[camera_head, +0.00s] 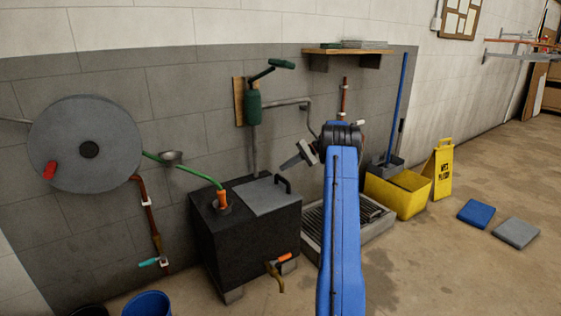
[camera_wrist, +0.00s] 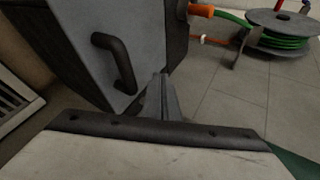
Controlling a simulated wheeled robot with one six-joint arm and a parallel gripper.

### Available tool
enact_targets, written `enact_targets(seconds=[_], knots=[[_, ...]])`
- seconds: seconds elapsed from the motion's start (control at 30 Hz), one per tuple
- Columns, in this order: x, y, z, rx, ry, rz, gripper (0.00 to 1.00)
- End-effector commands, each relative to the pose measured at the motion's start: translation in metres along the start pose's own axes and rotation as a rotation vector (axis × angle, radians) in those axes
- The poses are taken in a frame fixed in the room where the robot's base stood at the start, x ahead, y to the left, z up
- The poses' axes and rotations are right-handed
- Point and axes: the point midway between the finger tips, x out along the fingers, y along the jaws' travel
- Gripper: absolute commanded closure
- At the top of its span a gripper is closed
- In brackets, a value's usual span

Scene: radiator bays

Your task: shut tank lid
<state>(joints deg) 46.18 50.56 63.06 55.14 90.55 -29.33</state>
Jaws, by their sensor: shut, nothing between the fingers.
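The tank (camera_head: 240,245) is a black box on short feet against the wall. Its grey lid (camera_head: 258,195) lies flat, or nearly so, over the right part of the tank's top, with a black bar handle (camera_head: 284,184) at its right side. In the wrist view, the lid (camera_wrist: 78,62) and its handle (camera_wrist: 118,66) are close, ahead and to the left of the fingers. My gripper (camera_head: 286,166) is shut and empty, just above the lid near the handle. In the wrist view, my fingertips (camera_wrist: 163,80) appear apart from the handle.
A hose reel (camera_head: 85,140) hangs on the wall at left, its green hose reaching an orange fitting on the tank. A green hand pump (camera_head: 253,105) stands above the tank. A floor grate, yellow bucket (camera_head: 398,195) and wet-floor sign are at right.

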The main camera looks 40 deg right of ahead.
Motion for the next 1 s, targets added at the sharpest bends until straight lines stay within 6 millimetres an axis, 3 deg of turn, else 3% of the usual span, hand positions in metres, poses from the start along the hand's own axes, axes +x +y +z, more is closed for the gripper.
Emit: enact_targets(seconds=[0.4,1.0], knots=[[0.008,0.049,-0.008,-0.002,0.002,0.004,1.00],[0.014,0.063,-0.008,0.002,-0.004,0.007,1.00]])
